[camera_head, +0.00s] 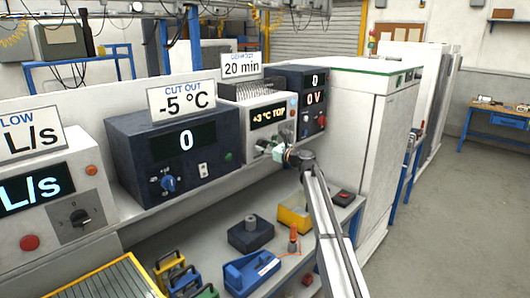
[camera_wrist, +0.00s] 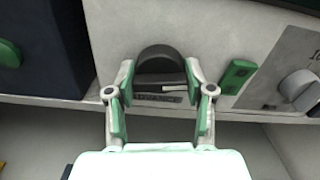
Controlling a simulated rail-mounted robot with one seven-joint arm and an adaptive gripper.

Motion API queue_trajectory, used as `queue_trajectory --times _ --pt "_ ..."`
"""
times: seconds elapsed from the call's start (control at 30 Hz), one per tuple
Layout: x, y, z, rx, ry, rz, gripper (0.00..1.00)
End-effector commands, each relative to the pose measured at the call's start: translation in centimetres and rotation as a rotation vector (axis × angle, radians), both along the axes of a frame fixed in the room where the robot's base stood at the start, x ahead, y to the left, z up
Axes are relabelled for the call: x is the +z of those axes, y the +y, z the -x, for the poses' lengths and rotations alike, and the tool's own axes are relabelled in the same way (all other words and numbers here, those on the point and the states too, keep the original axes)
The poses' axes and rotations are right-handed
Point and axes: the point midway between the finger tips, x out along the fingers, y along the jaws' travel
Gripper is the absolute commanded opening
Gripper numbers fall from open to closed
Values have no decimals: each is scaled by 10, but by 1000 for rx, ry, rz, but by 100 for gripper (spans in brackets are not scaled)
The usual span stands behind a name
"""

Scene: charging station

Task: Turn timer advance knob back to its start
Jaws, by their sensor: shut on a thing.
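The timer advance knob (camera_wrist: 157,54) is a dark round knob on the front of a white unit (camera_head: 262,104), low on its panel, in the wrist view. A white pointer mark shows near its lower right edge, above a small dark label. My gripper (camera_wrist: 160,76) has its green-padded fingers on either side of the knob and is shut on it. In the head view my gripper (camera_head: 280,153) is at the lower front of the unit and hides the knob. The unit's display reads "+3 °C TOP", with a "20 min" sign above.
A green rocker (camera_wrist: 237,76) and a grey knob (camera_wrist: 299,88) are right of the held knob. A dark blue box (camera_head: 182,152) stands to the left. A yellow bin (camera_head: 292,218) and an orange-topped plunger (camera_head: 293,240) are on the lower shelf below.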

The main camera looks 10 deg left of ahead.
Motion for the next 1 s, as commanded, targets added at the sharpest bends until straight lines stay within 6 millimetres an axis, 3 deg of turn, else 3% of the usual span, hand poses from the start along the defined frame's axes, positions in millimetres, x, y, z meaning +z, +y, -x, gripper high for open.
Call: queue_trajectory --times 1.0 --pt "-5 2 -1 -2 -761 560 18"
